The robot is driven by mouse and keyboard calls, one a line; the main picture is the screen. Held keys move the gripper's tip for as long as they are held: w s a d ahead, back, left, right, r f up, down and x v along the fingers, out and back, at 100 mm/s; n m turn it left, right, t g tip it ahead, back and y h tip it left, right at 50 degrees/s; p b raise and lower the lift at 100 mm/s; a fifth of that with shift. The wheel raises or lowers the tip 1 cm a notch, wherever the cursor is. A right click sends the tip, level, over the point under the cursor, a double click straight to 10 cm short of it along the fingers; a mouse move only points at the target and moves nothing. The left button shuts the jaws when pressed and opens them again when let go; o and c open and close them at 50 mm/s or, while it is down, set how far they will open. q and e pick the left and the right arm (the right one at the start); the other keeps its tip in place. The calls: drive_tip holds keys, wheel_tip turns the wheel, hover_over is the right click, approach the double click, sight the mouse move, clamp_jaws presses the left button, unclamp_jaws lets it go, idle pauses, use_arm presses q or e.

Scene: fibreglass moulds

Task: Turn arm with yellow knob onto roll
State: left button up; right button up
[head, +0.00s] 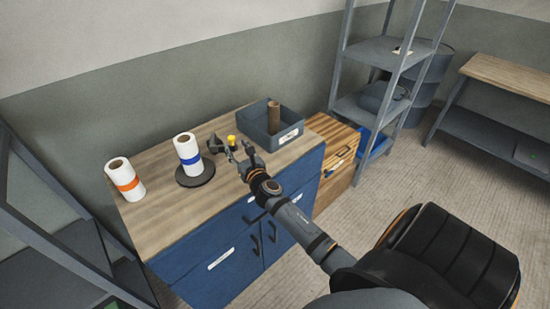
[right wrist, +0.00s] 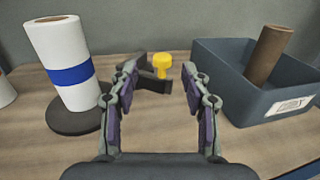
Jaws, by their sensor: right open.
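The yellow knob (head: 231,140) sits on a dark arm (head: 214,144) beside the roll with the blue band (head: 188,149). That roll stands upright on a round dark base (head: 196,177). In the right wrist view the yellow knob (right wrist: 161,65) and the dark arm (right wrist: 150,82) show beyond and between my fingertips, with the blue-banded roll (right wrist: 62,62) to the left. My right gripper (head: 240,150) is open and empty, close in front of the knob; its fingers also show in the right wrist view (right wrist: 160,85). My left gripper is not in view.
A second white roll with an orange band (head: 126,180) stands at the cabinet top's left. A grey bin (head: 259,133) holding a brown tube (head: 273,117) stands right of the knob. A wooden drawer box (head: 337,165) and a grey shelf rack (head: 372,50) stand further right.

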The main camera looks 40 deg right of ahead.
drive_tip(key=s+f+m, duration=0.1)
drive_tip(key=s+m, duration=0.1)
drive_tip(key=s+d+f+m+g+h, duration=0.1)
drive_tip(key=s+m, duration=0.1)
drive_tip(key=s+f+m+g, duration=0.1)
drive_tip(key=s+m, duration=0.1)
drive_tip(key=shift+s+d+m+h, duration=0.15)
drive_tip(key=shift+d+m+h, duration=0.15)
drive_tip(key=shift+d, duration=0.1)
drive_tip(key=s+f+m+g, duration=0.4)
drive_tip(key=s+f+m, duration=0.2)
drive_tip(key=f+m, duration=0.3)
drive_tip(key=s+a+f+m+g+y, duration=0.1)
drive_tip(key=s+f+m+g, duration=0.3)
drive_tip(key=s+f+m, duration=0.3)
drive_tip(key=shift+s+a+f+m, duration=0.15)
drive_tip(key=shift+a+f+m, duration=0.1)
drive_tip(key=shift+f+m, duration=0.8)
